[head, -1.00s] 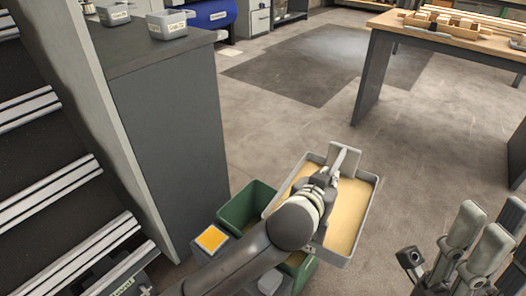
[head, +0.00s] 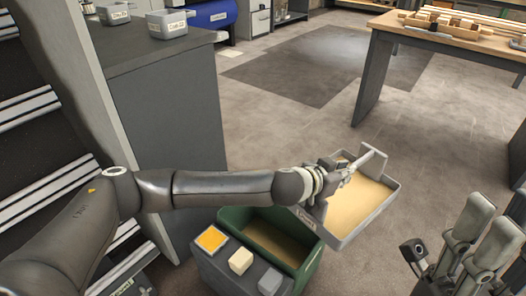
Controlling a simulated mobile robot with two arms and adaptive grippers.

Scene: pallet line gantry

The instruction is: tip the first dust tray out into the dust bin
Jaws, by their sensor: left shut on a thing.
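The dust tray (head: 358,211) is a shallow grey tray with a layer of tan dust in it. My left gripper (head: 345,172) is shut on the tray and holds it in the air, near its upper left side. The tray looks roughly level, and the dust lies spread inside it. The dust bin (head: 306,270) is a green open box on the floor, to the lower left of the tray. Some brownish matter shows inside the bin. The tray's left corner overlaps the bin's right rim in the picture. My right gripper's fingers show at the lower right, partly cut off.
A grey stand (head: 226,268) beside the bin carries a yellow-orange pad, a cream block and a grey block. A dark cabinet (head: 170,110) with small labelled tubs stands at left. A wooden-topped bench (head: 450,42) stands at upper right. The floor between is clear.

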